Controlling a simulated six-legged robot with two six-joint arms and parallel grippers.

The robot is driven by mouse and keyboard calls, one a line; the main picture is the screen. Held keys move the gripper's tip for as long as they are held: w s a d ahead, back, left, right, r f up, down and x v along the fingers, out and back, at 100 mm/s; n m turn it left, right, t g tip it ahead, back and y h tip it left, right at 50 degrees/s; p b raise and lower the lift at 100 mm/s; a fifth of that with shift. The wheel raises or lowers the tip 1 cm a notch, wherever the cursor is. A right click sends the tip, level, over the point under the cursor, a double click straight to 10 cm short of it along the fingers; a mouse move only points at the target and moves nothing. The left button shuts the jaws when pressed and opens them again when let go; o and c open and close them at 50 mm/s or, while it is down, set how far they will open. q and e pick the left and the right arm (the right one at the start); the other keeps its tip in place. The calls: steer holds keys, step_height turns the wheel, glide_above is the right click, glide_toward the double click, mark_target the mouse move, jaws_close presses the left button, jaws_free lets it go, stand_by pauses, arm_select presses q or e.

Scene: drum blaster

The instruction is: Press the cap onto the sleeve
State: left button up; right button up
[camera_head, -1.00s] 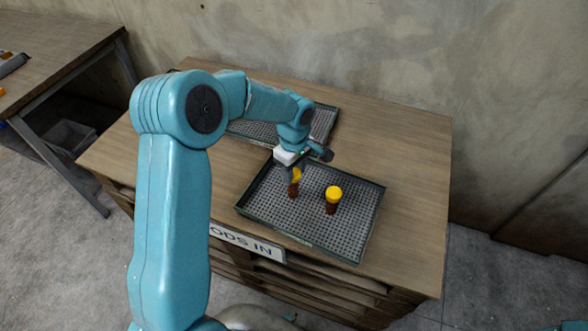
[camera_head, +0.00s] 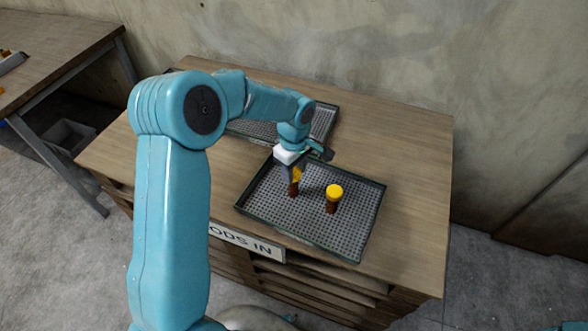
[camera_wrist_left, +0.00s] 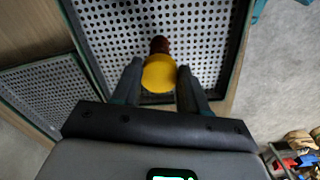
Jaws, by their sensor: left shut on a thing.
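My left gripper (camera_head: 295,174) is over the front tray and shut on a yellow cap (camera_head: 297,174). In the left wrist view the cap (camera_wrist_left: 159,73) sits between the two fingers. A brown sleeve (camera_head: 293,189) is directly below the cap in the head view; I cannot tell whether the cap is fully seated on it. A reddish-brown part (camera_wrist_left: 160,45) shows just beyond the cap in the wrist view. To the right stands a second brown sleeve (camera_head: 331,207) with a yellow cap (camera_head: 335,191) on top. My right gripper is not in view.
The dark perforated front tray (camera_head: 350,236) has a low rim and bare room around the two sleeves. A second perforated tray (camera_head: 322,121) lies behind, partly hidden by my arm. The wooden bench (camera_head: 405,165) is clear on the right.

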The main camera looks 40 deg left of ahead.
arm_select(q)
steer(key=shift+f+b, duration=0.3)
steer(key=shift+b, duration=0.15)
stand_by(0.5)
steer(key=o, duration=1.6)
steer(key=shift+c, duration=0.2)
steer(key=shift+r+p, duration=1.55)
steer(key=shift+r, duration=1)
